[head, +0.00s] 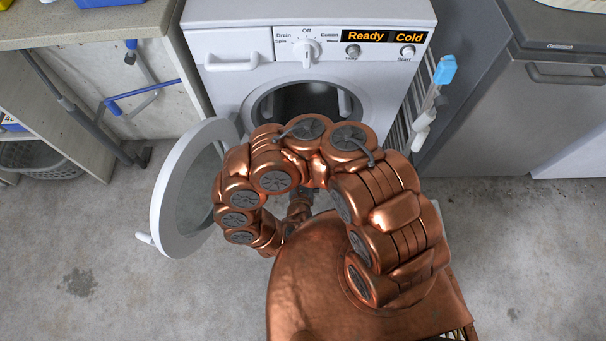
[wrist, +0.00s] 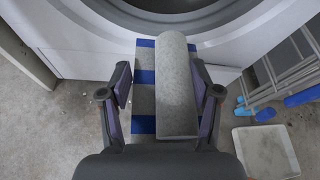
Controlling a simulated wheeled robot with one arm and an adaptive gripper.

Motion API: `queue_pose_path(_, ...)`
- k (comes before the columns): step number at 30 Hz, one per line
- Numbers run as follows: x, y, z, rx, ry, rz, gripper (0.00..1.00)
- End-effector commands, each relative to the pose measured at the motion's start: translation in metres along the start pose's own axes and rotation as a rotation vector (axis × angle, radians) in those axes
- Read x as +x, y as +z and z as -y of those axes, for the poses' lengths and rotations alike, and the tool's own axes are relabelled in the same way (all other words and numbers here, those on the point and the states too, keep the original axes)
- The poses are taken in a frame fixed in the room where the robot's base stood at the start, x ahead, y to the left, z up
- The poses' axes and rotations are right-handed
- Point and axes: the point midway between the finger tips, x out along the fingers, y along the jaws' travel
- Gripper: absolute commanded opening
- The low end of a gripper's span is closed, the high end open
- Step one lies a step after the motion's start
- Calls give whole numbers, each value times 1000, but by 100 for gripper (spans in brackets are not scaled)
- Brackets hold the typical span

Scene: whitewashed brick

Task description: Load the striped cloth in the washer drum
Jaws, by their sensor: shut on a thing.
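The grey and blue striped cloth (wrist: 144,92) is in my gripper (wrist: 162,90) in the wrist view, with a thick grey roll or fold along its right side. The fingers are shut on it from left and right. The cloth's far end is in front of the washer's round opening, near its lower rim; whether it touches the rim I cannot tell. The white washer (head: 237,80) stands ahead in the head view. Its dark drum (head: 305,100) is open, and its round door (head: 172,195) is swung out to the left. My arm hides the gripper and cloth in the head view.
A bench (head: 85,22) stands on the left with a grey basket (head: 45,160) below. A drying rack (head: 432,95) with blue and white items stands right of the washer, beside a grey appliance (head: 530,120). A pale tray (wrist: 266,152) lies on the floor at right.

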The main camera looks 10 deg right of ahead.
Motion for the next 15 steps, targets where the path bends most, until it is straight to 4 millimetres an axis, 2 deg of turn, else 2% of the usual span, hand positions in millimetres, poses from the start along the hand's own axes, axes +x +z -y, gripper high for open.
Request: queue_pose_path(15,47,18,-2,1,0,3,27)
